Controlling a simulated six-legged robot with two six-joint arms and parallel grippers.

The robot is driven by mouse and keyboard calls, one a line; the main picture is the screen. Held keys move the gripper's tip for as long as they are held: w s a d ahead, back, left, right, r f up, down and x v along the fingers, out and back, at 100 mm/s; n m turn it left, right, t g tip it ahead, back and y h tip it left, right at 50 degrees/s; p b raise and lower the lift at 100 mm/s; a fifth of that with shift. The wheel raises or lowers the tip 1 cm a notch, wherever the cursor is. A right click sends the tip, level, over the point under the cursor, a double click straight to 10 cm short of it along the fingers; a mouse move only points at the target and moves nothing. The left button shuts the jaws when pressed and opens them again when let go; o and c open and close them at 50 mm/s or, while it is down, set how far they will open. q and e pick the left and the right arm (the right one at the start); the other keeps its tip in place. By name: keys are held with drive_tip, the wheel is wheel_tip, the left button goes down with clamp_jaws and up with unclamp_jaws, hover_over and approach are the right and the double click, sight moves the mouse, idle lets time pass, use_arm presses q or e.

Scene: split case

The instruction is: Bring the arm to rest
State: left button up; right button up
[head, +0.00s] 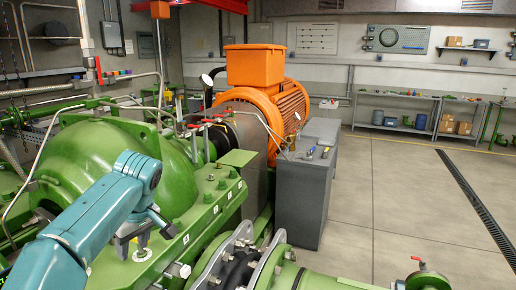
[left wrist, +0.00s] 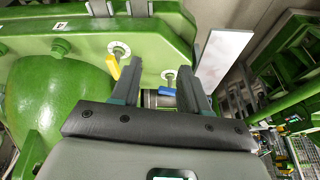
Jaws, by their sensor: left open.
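My left arm comes in from the lower left of the head view, blue-green and bent at the wrist. Its left gripper (head: 130,246) points down over the flange of the green split case (head: 208,200). In the left wrist view the two dark fingers of the left gripper (left wrist: 157,78) stand apart with nothing clearly held between them. The green flange (left wrist: 85,42) lies beyond them, with a yellow piece (left wrist: 112,66) and a blue piece (left wrist: 167,91) near the fingers. Whether the fingers touch anything is unclear. My right gripper is in neither view.
An orange motor (head: 255,68) stands behind the case. A grey cabinet (head: 306,190) with small tools on top is beside it. Green pipework with a red-handled valve (head: 425,272) is at the lower right. Open floor (head: 400,190) lies to the right.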

use_arm(q)
drive_tip(key=s+d+f+m+h, duration=0.1)
drive_tip(key=d+f+m+h, duration=0.15)
drive_tip(key=f, duration=0.75)
drive_tip(key=s+d+f+m+g+h, duration=0.15)
drive_tip(key=d+f, duration=0.25)
drive_tip(key=f, duration=0.5)
drive_tip(key=s+d+f+m+t+h, duration=0.1)
drive_tip(key=d+f+m, duration=0.25)
drive_tip(key=f, duration=0.65)
drive_tip(key=s+d+f+h, duration=0.1)
drive_tip(key=s+f, duration=0.3)
drive_tip(key=s, duration=0.4)
drive_tip(key=s+d+f+m, duration=0.1)
drive_tip(key=s+d+f, duration=0.2)
drive_tip(key=s, duration=0.6)
drive_tip(key=s+d+f+m+h, duration=0.1)
drive_tip(key=s+f, duration=0.6)
drive_tip(key=s, duration=0.1)
drive_tip(key=shift+s+d+g+h, duration=0.3)
drive_tip(key=shift+s+d+g, duration=0.05)
drive_tip(key=shift+d+g, duration=0.1)
drive_tip(key=shift+a, duration=0.15)
